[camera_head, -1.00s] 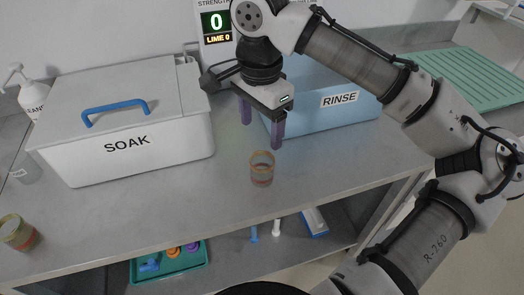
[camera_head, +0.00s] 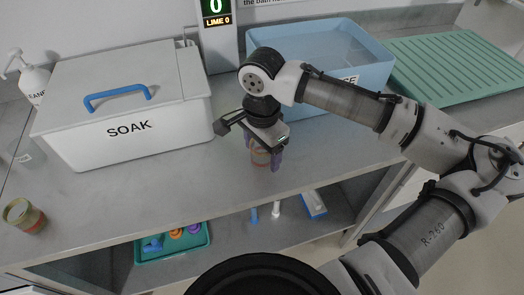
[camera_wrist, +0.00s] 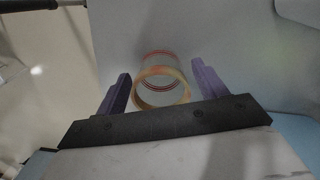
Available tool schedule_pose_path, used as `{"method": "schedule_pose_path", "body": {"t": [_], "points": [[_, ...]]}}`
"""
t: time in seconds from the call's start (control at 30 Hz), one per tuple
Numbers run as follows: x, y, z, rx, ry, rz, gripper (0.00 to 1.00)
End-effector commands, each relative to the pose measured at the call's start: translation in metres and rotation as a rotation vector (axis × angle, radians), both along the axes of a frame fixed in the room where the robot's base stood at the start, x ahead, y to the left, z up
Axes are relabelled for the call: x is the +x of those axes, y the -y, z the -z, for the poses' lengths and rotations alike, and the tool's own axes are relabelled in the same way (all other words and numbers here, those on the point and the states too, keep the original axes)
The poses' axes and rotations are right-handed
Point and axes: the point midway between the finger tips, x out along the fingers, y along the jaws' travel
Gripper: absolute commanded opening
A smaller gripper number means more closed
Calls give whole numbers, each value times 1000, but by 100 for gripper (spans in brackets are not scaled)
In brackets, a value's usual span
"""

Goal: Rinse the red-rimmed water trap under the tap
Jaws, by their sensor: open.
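A small clear cup-like trap (camera_head: 260,158) with an orange rim and reddish lower part stands upright on the grey counter. In the wrist view the trap (camera_wrist: 160,88) shows an orange near rim and a red ring farther down. My gripper (camera_head: 263,150) is lowered around it, open, one purple finger on each side. In the wrist view a gap shows between the trap and both fingers of my gripper (camera_wrist: 162,84). A second similar cup (camera_head: 22,216), with a yellowish rim and reddish band, stands at the far left. No tap is clearly visible.
A white SOAK box (camera_head: 125,110) with a blue-handled lid stands left. A blue RINSE basin (camera_head: 320,55) stands behind my arm, beside a green ribbed drainer (camera_head: 460,65). A display post (camera_head: 217,35) stands behind. A teal tray (camera_head: 172,246) lies on the lower shelf.

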Motion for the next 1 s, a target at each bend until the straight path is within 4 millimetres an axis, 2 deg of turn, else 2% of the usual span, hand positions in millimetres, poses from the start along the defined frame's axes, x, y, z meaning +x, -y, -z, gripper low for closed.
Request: {"method": "schedule_pose_path", "body": {"t": [0.13,0.37,0.77,1.0], "points": [[0,0,13,1,-1,0,71],[0,0,15,0,0,0,71],[0,0,14,-1,1,0,20],[0,0,13,0,1,0,20]]}}
